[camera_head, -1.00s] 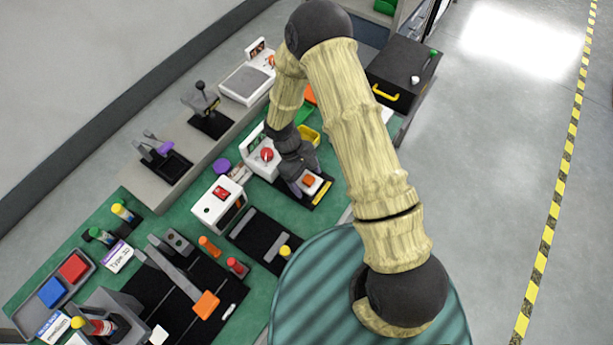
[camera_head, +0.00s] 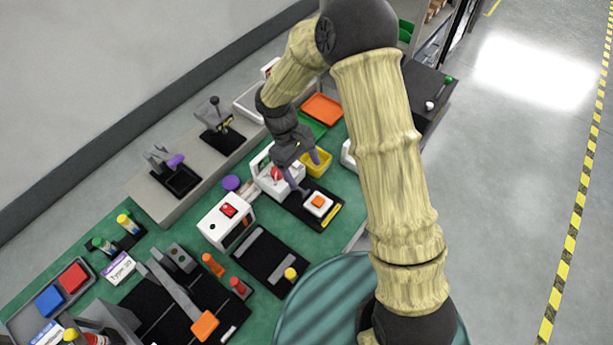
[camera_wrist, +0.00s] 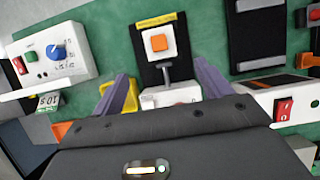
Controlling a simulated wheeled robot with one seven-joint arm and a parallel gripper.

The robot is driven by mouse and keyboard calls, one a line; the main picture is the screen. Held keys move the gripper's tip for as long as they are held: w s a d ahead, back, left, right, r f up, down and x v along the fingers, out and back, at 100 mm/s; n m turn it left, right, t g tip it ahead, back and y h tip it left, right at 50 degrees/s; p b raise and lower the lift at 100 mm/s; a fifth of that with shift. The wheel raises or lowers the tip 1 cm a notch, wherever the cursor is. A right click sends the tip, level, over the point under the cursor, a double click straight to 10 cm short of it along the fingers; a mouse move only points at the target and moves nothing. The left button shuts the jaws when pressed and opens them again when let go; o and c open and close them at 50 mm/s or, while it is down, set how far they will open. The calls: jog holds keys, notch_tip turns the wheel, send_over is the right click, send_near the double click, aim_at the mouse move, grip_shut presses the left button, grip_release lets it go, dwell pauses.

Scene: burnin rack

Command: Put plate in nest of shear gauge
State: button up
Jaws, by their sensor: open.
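A small orange square plate (camera_head: 318,202) lies on a white square block, which appears to be the nest (camera_head: 313,210), on the black base of the shear gauge (camera_head: 327,220). In the wrist view the orange plate (camera_wrist: 158,42) looks flat and centred within the white nest (camera_wrist: 150,53). The gauge's white body with a red knob (camera_head: 268,178) stands behind the base. My gripper (camera_head: 303,170) is open and empty, above the gauge body and apart from the plate. In the wrist view its two fingers (camera_wrist: 163,82) are spread, with the gauge body between them.
A yellow bin (camera_head: 317,163) stands close behind the gauge, with an orange tray (camera_head: 322,109) farther back. A white box with a red switch (camera_head: 226,220) stands to the left. A white control box with a blue knob (camera_wrist: 50,55) is at the wrist view's left.

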dwell(0.7)
jog(key=s+d+r+m+t+y, duration=0.1)
jog(key=s+d+r+m, duration=0.3)
jog(key=d, duration=0.4)
jog(key=s+d+r+m+t+y, duration=0.2)
jog(key=s+d+r+m+t, duration=0.2)
jog(key=d+r, duration=0.4)
jog(key=shift+s+r+m+y, duration=0.3)
jog(key=shift+s+r+m, duration=0.35)
jog(key=shift+m, duration=0.55)
jog(key=shift+f, duration=0.1)
jog(key=shift+s, duration=0.2)
jog(key=shift+w, duration=0.1)
jog(key=shift+c, duration=0.5)
